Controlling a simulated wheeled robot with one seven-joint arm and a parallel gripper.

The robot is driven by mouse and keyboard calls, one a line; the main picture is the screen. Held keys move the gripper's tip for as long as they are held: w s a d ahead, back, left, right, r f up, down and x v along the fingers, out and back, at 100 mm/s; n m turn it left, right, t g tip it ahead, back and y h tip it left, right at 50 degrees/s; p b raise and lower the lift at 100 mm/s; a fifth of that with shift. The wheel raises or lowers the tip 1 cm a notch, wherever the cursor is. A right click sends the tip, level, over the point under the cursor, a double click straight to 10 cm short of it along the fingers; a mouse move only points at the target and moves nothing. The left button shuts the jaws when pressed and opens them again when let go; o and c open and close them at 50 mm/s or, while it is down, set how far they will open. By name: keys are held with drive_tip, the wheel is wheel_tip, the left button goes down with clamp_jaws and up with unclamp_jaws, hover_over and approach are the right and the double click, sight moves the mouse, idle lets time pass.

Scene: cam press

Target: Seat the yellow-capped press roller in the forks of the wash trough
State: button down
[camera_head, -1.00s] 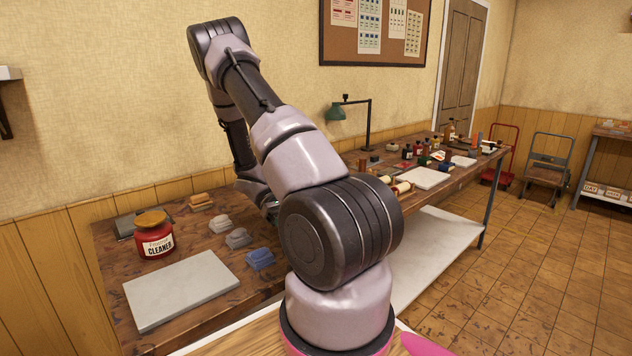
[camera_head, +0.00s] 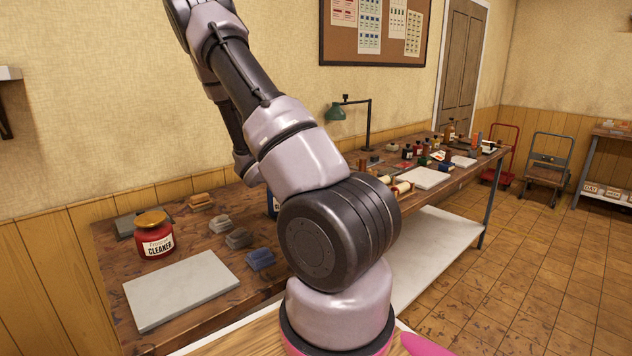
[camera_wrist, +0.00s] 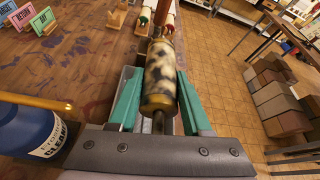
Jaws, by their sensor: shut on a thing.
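My gripper (camera_wrist: 158,78) shows in the wrist view, its two teal fingers shut on a roller (camera_wrist: 159,85). The roller has a mottled cream and black surface, and a metal shaft (camera_wrist: 158,122) points toward the palm. In the head view my gripper and the roller are out of sight. I cannot identify the wash trough or its forks in either view.
A blue cleaner container (camera_wrist: 32,128) stands close left of my gripper; a blue thing beside my arm (camera_head: 272,204) shows in the head view. Small signs (camera_wrist: 44,22) and wooden stands (camera_wrist: 116,17) are beyond. A red cleaner jar (camera_head: 154,236) and grey slab (camera_head: 180,290) occupy the bench's left end.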

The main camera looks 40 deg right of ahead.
drive_tip(key=shift+a, duration=0.1)
drive_tip(key=shift+a+f, duration=0.1)
drive_tip(key=shift+f, duration=2.8)
drive_tip(key=shift+f, duration=2)
drive_tip(key=shift+c, duration=1.3)
unclamp_jaws()
drive_tip(key=shift+a, duration=0.1)
drive_tip(key=v, duration=1)
drive_tip(key=shift+a, duration=0.25)
drive_tip(key=shift+r, duration=0.1)
